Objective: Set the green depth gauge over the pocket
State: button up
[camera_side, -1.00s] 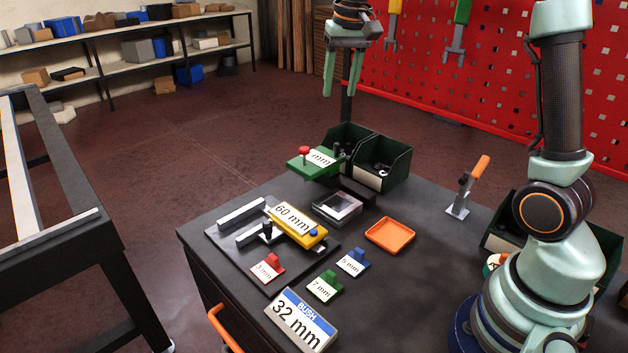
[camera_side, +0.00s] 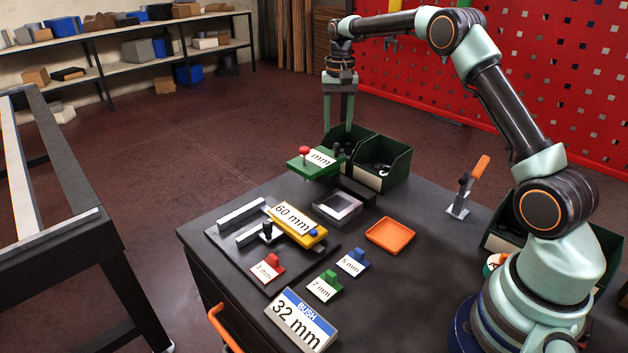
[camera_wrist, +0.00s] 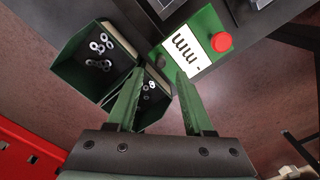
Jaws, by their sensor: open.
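The green depth gauge (camera_side: 299,164) has a red knob and a white label partly hidden, with "mm" readable. It sits at the table's back edge, beside the dark bins. In the wrist view the green gauge (camera_wrist: 211,20) is at the upper right, ahead of my fingers. My gripper (camera_side: 338,130) is open and empty, pointing down above the gauge's bin-side end; its open fingers also show in the wrist view (camera_wrist: 160,75). A grey metal block with a square recess, which looks like the pocket (camera_side: 338,207), stands in front of the gauge.
Dark green bins (camera_side: 385,165) of small metal parts stand right behind the gauge. A yellow 60 mm gauge (camera_side: 297,224) lies on a fixture plate. Small red, blue and green tags, a 32 mm block (camera_side: 300,318), an orange tray (camera_side: 390,235) and an orange-handled clamp (camera_side: 470,185) are nearby.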

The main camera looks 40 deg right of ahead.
aim_at(337, 143)
notch_tip(337, 143, down, 7)
jog(key=shift+r, duration=0.15)
grip_shut()
dwell(1.5)
